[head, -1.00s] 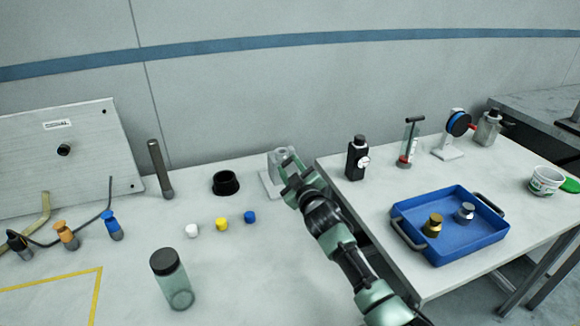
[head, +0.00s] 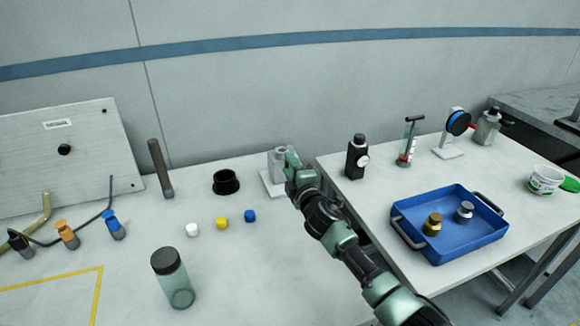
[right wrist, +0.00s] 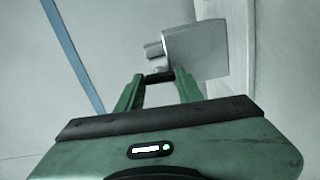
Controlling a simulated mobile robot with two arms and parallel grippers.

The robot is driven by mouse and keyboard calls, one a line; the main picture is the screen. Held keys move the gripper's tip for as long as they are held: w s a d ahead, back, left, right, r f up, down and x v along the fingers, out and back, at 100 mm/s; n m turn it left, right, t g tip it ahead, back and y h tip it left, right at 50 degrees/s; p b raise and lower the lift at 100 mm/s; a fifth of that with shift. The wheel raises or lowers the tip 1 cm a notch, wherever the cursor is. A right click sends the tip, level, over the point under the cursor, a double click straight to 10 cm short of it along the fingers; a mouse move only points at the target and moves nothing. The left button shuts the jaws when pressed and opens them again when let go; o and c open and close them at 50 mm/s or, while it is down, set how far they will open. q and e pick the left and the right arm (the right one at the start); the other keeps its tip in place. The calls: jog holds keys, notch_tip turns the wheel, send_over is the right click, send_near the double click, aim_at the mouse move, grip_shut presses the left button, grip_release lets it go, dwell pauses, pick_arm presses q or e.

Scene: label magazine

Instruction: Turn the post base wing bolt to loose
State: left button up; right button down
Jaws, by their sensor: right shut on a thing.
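The post base (head: 275,155) is a light grey block on a flat plate at the back right of the left table, partly hidden by my right gripper. It also shows in the right wrist view (right wrist: 197,48), just beyond the fingers. My right gripper (head: 289,160) is at its right side. In the right wrist view the gripper (right wrist: 158,79) is shut on a small dark piece, which I take as the wing bolt (right wrist: 158,77). The fingers hide most of the bolt, so its turn angle cannot be told. My left gripper is not in view.
A black ring-shaped cup (head: 226,182) and white, yellow and blue (head: 250,215) caps lie left of my right arm. A dark upright rod (head: 160,168) stands behind. The right table holds a black bottle (head: 357,158) and a blue tray (head: 461,251).

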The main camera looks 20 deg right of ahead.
jog(key=shift+f+n, duration=0.1)
jog(key=shift+n, duration=0.5)
jog(key=c, duration=0.9)
grip_release()
jog(key=shift+s+d, duration=0.1)
jog(key=shift+s, duration=3.85)
